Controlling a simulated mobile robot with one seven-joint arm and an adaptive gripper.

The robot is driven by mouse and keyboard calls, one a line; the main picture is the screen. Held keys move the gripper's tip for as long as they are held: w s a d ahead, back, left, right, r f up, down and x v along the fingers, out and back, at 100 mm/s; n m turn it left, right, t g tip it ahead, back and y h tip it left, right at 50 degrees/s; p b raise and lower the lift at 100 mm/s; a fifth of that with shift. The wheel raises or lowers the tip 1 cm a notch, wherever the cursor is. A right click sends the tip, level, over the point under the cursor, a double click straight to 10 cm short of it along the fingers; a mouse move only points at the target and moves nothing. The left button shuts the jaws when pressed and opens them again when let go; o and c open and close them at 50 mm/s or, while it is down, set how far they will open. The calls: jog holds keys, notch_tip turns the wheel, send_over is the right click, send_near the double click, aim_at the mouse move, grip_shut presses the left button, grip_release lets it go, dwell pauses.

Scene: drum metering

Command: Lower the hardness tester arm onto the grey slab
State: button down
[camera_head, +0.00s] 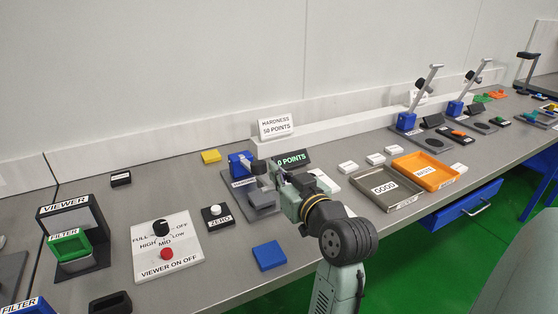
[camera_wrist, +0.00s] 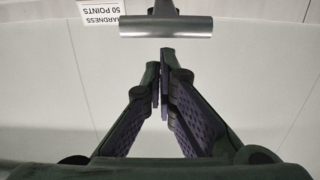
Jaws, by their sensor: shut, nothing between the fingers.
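The hardness tester with its blue block (camera_head: 240,163) stands mid-table. The grey slab (camera_head: 262,200) lies in front of it, partly beside my gripper. My gripper (camera_head: 272,172) is over the tester and covers part of it. In the wrist view my gripper (camera_wrist: 161,75) is shut and empty, its fingertips together. A grey crossbar on a short stem (camera_wrist: 166,26), apparently the tester arm's handle, is just beyond the fingertips with a gap between. The arm's full length and angle are hidden in the head view. A dark display reading "0 POINTS" (camera_head: 293,159) stands behind, its left end possibly covered.
A "HARDNESS 50 POINTS" sign (camera_head: 276,125) stands behind. A ZERO button (camera_head: 217,216), blue block (camera_head: 269,255) and viewer control panel (camera_head: 167,247) are left and in front. GOOD (camera_head: 405,203) and WASTE (camera_head: 441,181) trays are right, beside small white blocks (camera_head: 348,167).

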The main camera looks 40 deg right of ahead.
jog(key=shift+s+f, duration=0.15)
jog(key=shift+f, duration=0.15)
jog(key=f+b, duration=0.1)
jog(key=b, duration=0.2)
jog(key=s+f+t+b, duration=0.1)
jog(key=f+b, duration=0.1)
jog(key=b, duration=0.1)
jog(key=shift+a+f+t, duration=0.15)
jog(key=shift+f+t, duration=0.1)
jog(key=shift+t, duration=0.05)
jog(key=shift+r, duration=0.1)
